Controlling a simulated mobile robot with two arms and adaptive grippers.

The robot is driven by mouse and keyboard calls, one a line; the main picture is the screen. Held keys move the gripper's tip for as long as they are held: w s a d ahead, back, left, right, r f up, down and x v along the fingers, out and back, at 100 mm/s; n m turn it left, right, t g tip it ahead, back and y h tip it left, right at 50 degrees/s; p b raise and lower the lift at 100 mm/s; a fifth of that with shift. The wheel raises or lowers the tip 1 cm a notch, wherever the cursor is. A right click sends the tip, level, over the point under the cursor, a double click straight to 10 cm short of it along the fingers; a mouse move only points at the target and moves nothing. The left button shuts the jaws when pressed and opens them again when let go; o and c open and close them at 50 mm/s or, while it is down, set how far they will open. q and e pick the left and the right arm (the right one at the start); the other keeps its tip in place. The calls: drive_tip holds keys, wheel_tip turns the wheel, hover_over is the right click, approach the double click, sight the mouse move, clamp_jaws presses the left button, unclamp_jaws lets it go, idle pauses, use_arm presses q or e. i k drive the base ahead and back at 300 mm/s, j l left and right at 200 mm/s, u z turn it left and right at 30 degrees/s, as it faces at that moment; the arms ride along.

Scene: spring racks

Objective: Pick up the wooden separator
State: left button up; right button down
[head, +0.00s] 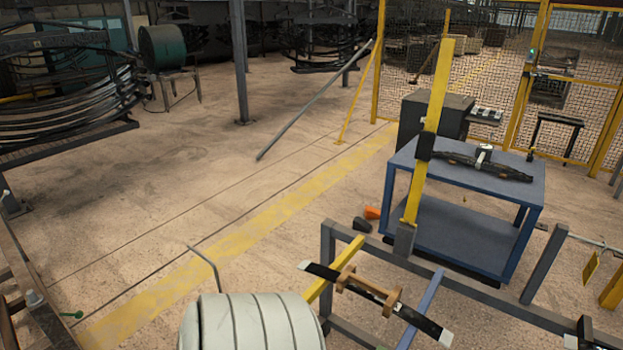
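The wooden separator (369,288) is a light brown wooden piece with short raised ends. It lies across a dark flat strip (419,321) with pale ends at the lower middle of the head view. The strip rests on a metal rack with a yellow bar (334,271) and a blue-grey bar (421,308). Neither of my grippers is in view, and nothing is seen holding the separator.
A tall yellow post (428,130) rises just behind the rack. A blue table (480,182) with dark parts on top stands beyond it. A grey rail (478,304) runs right. A pale ribbed form at the bottom is unclear.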

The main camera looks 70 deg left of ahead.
sight(348, 275)
drive_tip(key=u, duration=1.85)
drive_tip(key=k+j+z, duration=0.15)
drive_tip(key=z, duration=0.15)
drive_tip(key=k+j+z, duration=0.1)
drive_tip(key=k+z, duration=0.2)
